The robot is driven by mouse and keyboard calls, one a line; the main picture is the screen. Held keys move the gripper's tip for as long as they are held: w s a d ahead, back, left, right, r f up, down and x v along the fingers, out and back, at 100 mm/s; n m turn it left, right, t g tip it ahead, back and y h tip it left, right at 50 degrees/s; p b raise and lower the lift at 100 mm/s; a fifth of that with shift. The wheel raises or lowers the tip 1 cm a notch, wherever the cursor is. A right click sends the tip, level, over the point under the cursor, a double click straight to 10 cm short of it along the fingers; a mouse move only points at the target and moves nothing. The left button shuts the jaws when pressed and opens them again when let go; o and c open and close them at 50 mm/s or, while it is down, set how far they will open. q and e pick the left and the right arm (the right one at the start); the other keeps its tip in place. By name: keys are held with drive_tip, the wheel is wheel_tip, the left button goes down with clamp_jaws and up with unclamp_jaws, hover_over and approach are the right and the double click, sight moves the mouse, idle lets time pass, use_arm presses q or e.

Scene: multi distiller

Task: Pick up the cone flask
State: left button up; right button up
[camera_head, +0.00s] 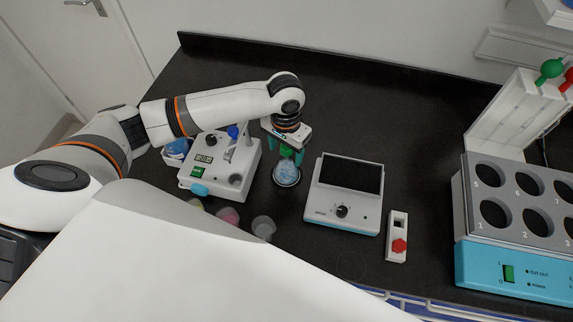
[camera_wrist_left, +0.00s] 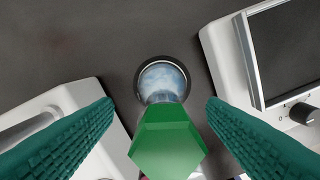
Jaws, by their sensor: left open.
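The cone flask (camera_head: 287,175) stands on the black bench in the head view, with blue-white contents and a green stopper. In the left wrist view the flask body (camera_wrist_left: 162,78) shows below a green hexagonal stopper (camera_wrist_left: 167,143). My left gripper (camera_head: 285,145) is above the flask, pointing down at its top. Its green ribbed fingers are spread to either side of the stopper, with visible gaps on both sides in the wrist view. The flask's neck is mostly hidden by the stopper there. My right gripper is not in view.
A white device with a green switch (camera_head: 228,181) stands close left of the flask. A white device with a dark screen (camera_head: 344,207) stands close right. Small cups (camera_head: 263,226) sit in front. A multi-hole bath (camera_head: 512,262) is at far right. The bench behind is clear.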

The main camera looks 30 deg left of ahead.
use_arm(q)
wheel_tip(320, 180, down, 2)
drive_tip(key=shift+s+d+f, duration=0.15)
drive_tip(key=shift+f, duration=0.55)
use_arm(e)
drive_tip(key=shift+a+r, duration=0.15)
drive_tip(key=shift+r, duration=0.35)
use_arm(q)
drive_tip(key=shift+c, duration=0.3)
clamp_jaws()
drive_tip(key=shift+r+b, duration=0.65)
drive_tip(key=shift+r, duration=4.45)
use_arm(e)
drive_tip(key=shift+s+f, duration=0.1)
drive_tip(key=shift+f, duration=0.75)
